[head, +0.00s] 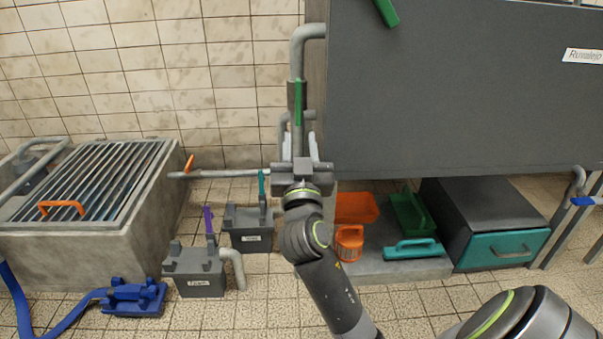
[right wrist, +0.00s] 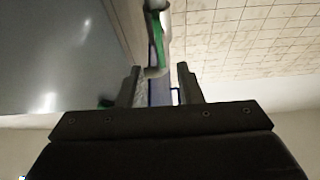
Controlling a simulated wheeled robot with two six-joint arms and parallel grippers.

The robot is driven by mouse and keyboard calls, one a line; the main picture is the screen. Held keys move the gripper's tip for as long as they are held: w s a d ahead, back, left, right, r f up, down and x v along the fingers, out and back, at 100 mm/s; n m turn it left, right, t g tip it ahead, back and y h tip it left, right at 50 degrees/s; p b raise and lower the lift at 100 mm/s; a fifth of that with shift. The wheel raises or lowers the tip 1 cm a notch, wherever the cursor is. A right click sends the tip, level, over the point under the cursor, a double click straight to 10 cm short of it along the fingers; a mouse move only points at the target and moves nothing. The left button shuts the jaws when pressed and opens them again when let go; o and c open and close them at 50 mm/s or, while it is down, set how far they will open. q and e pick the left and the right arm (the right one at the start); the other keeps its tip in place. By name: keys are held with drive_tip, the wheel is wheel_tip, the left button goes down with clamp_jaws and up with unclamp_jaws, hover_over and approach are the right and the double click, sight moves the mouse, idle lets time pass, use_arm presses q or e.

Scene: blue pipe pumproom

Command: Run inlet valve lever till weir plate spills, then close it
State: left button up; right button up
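A green lever (head: 298,102) stands upright on the grey vertical pipe at the left edge of the large dark tank (head: 450,90); I cannot tell for sure that it is the inlet valve lever. My right gripper (head: 299,145) is open just below this lever, in front of the pipe. In the right wrist view the fingers (right wrist: 160,85) stand apart, and the green lever (right wrist: 158,40) shows beyond the gap between them. Contact with the pipe cannot be told. No weir plate or spilling water can be made out. My left gripper is not in view.
Another green handle (head: 385,12) is on the tank's upper front. A horizontal pipe (head: 225,174) with an orange lever (head: 189,162) runs left. Grey pump boxes (head: 199,278) with purple and teal levers stand on the floor.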

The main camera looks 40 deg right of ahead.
drive_tip(key=v, duration=0.7)
drive_tip(key=shift+s+f, duration=0.2)
drive_tip(key=shift+s, duration=0.05)
drive_tip(key=shift+a, duration=0.15)
